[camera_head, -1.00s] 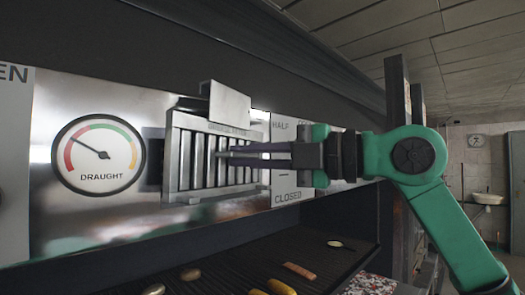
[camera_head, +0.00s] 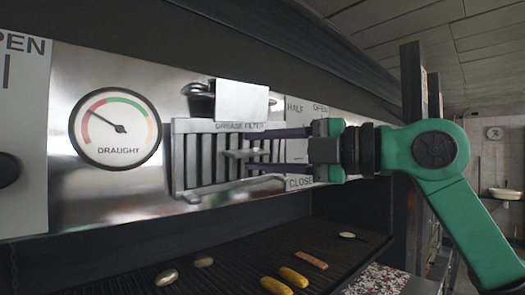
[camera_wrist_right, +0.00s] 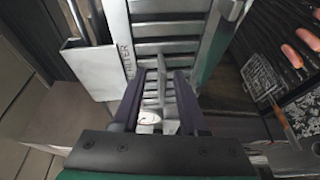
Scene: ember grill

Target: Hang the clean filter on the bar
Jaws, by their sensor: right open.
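The metal grease filter (camera_head: 208,160), with dark vertical slots and a label on its top edge, stands nearly flat against the steel hood panel. A small handle (camera_head: 240,153) sticks out of its front. My right gripper (camera_head: 252,151) is open, with its fingers above and below the handle; the wrist view shows the handle between the fingers (camera_wrist_right: 160,72), with gaps at the sides. A dark bar (camera_head: 200,98) shows above the filter, partly hidden by a pale plate (camera_head: 242,98). I cannot tell how the filter's top meets the bar. My left gripper is out of view.
A draught gauge (camera_head: 115,128) is on the panel to the left. A dark post (camera_head: 413,90) stands behind my right arm. Open air lies in front of the panel.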

